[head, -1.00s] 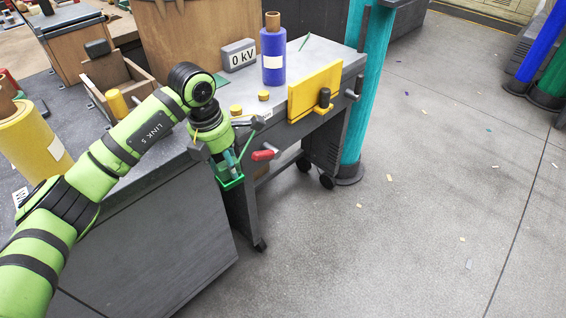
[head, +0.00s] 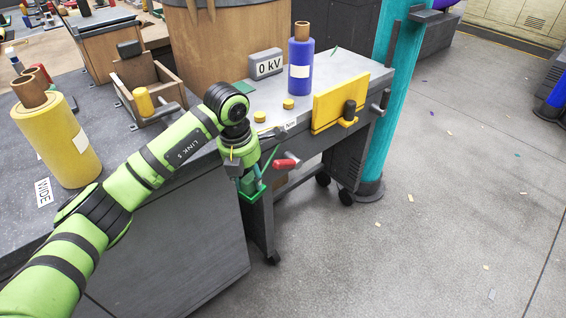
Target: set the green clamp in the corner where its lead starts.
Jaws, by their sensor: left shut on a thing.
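My left gripper (head: 249,183) points down beside the grey bench's front edge, below the level of its top. It is shut on a green piece that I take for the green clamp (head: 254,196); the fingers hide part of it. A thin green strip, perhaps its lead (head: 270,165), slants up from there to the bench edge near a small white label. I cannot tell exactly where it begins. A flat green patch (head: 238,88) lies on the bench top behind my wrist, near the 0 kV box. My right gripper is not in view.
A red handle (head: 285,164) juts out just right of my gripper. A yellow plate (head: 340,100) with a black knob stands at the bench edge. A blue roll (head: 301,65), the 0 kV box (head: 266,64) and yellow knobs stand behind. Open floor lies to the right.

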